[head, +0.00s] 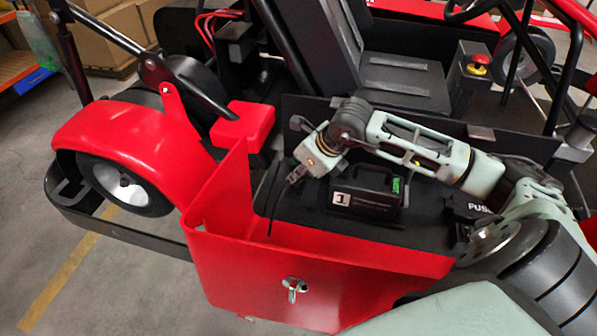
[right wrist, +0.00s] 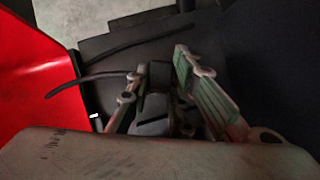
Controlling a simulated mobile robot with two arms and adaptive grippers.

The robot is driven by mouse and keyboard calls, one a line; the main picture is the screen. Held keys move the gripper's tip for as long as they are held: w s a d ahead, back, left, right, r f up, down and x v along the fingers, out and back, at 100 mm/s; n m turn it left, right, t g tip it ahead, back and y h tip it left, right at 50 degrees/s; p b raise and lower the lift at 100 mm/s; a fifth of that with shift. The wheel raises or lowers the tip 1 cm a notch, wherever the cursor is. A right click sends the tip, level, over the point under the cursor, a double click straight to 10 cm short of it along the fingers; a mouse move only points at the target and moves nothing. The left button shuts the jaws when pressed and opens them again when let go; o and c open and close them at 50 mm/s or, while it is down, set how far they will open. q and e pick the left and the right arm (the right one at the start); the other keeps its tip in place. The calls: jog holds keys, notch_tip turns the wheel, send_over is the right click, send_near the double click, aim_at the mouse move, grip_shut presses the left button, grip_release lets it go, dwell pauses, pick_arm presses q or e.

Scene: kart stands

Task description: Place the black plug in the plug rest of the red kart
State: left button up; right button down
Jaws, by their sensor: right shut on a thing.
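My right gripper (head: 297,176) points down into the open side bay of the red kart (head: 270,275), left of the battery. In the right wrist view, my right gripper (right wrist: 160,72) is shut on the black plug (right wrist: 154,105), a dark block between its two fingers. The plug is small and hard to make out in the head view. I cannot clearly pick out the plug rest in either view. My left gripper is not in view.
A black battery (head: 362,196) with a green label stands in the bay beside the gripper. The red side panel (head: 290,290) with a metal latch closes the near side. Dark cables (right wrist: 133,42) run near the gripper. A black seat (head: 395,80) is behind.

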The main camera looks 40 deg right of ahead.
jog(key=shift+f, duration=0.7)
jog(key=shift+f+b, duration=0.6)
jog(key=shift+b, duration=0.05)
jog(key=c, duration=1.6)
grip_release()
jog(key=shift+r, duration=0.1)
